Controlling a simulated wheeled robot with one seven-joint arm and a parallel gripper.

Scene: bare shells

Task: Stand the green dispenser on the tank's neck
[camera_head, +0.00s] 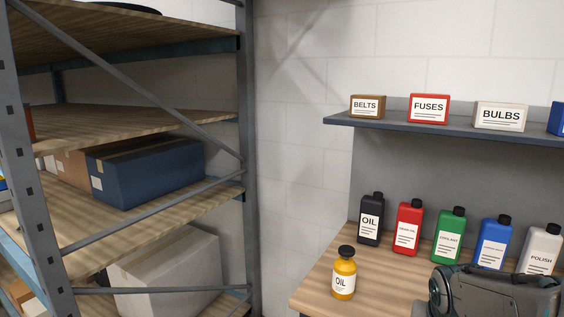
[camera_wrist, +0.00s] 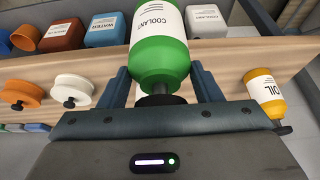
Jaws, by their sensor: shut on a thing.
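In the wrist view my gripper (camera_wrist: 162,78) is shut, with the green dispenser (camera_wrist: 162,62) between its two blue fingers. The dispenser is a round green bottle with a white COOLANT label and a black top turned toward the gripper's palm. Its far end runs out of the picture at the top. In the head view the dispenser and my fingers do not show; part of my arm fills the lower right. I cannot make out the tank's neck in either view. A white container (camera_wrist: 208,24) with a COOLANT label stands behind the dispenser; I cannot tell if it is the tank.
A yellow OIL bottle (camera_head: 344,277) stands on the wooden bench (camera_head: 318,290), before a row of bottles including a green one (camera_head: 449,236). Labelled boxes sit on a wall shelf (camera_head: 395,124). A shelving rack (camera_head: 246,140) stands left. Orange (camera_wrist: 20,92) and white (camera_wrist: 72,90) round pieces show in the wrist view.

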